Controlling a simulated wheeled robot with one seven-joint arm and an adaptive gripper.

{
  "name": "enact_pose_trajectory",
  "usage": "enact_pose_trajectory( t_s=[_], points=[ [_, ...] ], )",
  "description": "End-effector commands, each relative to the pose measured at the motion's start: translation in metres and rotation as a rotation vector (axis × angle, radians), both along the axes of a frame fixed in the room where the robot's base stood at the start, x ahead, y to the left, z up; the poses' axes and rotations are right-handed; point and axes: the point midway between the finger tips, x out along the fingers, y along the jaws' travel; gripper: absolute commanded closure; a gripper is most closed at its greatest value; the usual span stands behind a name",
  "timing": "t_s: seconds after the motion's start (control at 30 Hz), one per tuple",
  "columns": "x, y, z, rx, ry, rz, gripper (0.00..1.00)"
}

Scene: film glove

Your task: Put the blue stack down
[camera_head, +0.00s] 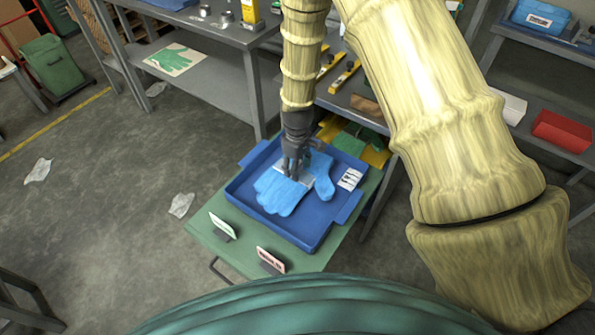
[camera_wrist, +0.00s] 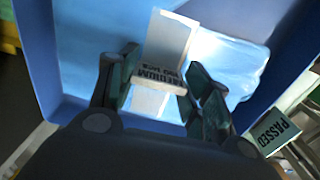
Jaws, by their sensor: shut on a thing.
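The blue stack (camera_head: 278,198) looks like light blue gloves with a pale paper band. It is within the blue tray (camera_head: 306,237), whose walls surround it in the head view. My gripper (camera_head: 291,172) points down over the stack. In the wrist view my gripper's two dark fingers (camera_wrist: 163,72) stand on either side of a label block reading "MEDIUM" on the band, shut on the stack. The light blue stack (camera_wrist: 105,45) spreads beyond the fingers there. Whether its underside touches the tray floor is hidden.
The tray sits on a green table (camera_head: 205,231) with a white-green sign (camera_head: 223,226) and a pink sign (camera_head: 270,260) in front. A white card (camera_head: 350,179) is at the tray's right; a "PASSED" card (camera_wrist: 271,132) shows in the wrist view. Grey shelving (camera_head: 215,88) stands behind.

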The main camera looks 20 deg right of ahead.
Motion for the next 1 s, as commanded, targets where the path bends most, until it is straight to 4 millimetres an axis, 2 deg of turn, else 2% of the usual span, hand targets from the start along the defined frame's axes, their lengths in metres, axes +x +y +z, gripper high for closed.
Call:
enact_pose_trajectory(
  t_s=[0.13,0.3,0.73,0.77,0.87,1.0],
  points=[
    [-0.001,0.0,-0.019,0.0,0.001,0.001,0.89],
    [-0.001,0.0,-0.027,0.0,0.001,0.0,0.89],
    [0.0,0.0,-0.033,0.0,0.0,0.0,0.89],
    [0.0,0.0,-0.033,0.0,0.0,0.0,0.49],
    [0.0,0.0,-0.032,0.0,0.0,0.0,0.31],
    [0.0,0.0,-0.032,0.0,0.0,0.0,0.29]
  ],
)
